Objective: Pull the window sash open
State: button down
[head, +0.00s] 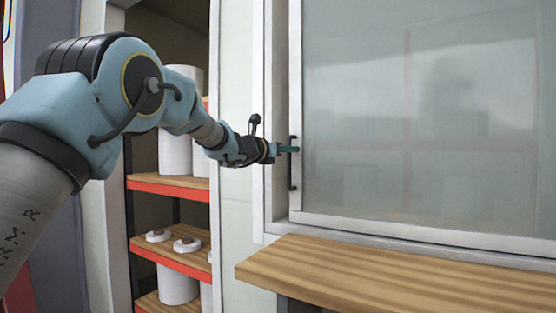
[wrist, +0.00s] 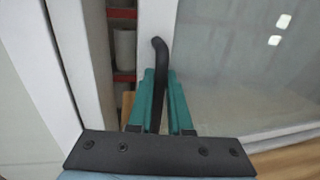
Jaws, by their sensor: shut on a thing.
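The window sash (head: 420,120) is a large glass pane in a pale frame, at the right of the head view. Its glass also shows in the wrist view (wrist: 240,70). A black upright bar handle (head: 293,172) is fixed on the left stile of the sash. My gripper (head: 294,149) reaches the handle from the left. In the wrist view its two green fingers (wrist: 160,95) stand on either side of the black handle (wrist: 160,60) and are shut on it. The lower part of the handle is hidden behind the gripper there. A recess shows between the sash's left edge and the outer frame.
A wooden ledge (head: 400,280) juts out below the window. Left of a pale wall post (head: 238,210), a shelf unit with red-edged boards (head: 170,182) holds white rolls (head: 178,285). The space in front of the glass is clear.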

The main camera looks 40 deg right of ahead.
jog(key=s+d+b, duration=0.1)
jog(key=s+b, duration=0.2)
jog(key=s, duration=0.4)
jog(key=s+d+b, duration=0.2)
jog(key=s+b, duration=0.1)
jog(key=s, duration=0.3)
jog(key=s+d+b, duration=0.2)
jog(key=s+b, duration=0.1)
jog(key=s, duration=0.4)
jog(key=shift+s+d+f+b, duration=0.15)
jog(key=shift+s+f+b, duration=0.1)
jog(key=shift+s+b, duration=0.1)
jog(key=s+d, duration=0.2)
jog(key=s, duration=0.5)
jog(key=s+d, duration=0.2)
jog(key=s, duration=0.6)
jog(key=s+d+p, duration=0.1)
jog(key=s+d, duration=0.1)
jog(key=s, duration=0.6)
jog(key=shift+s+d+r, duration=0.1)
jog(key=shift+s+r, duration=0.05)
jog(key=shift+r, duration=0.15)
jog(key=c, duration=1.1)
grip_release()
jog(key=b, duration=0.7)
send_near(468, 150)
jog(key=a, duration=0.5)
jog(key=shift+s, duration=0.1)
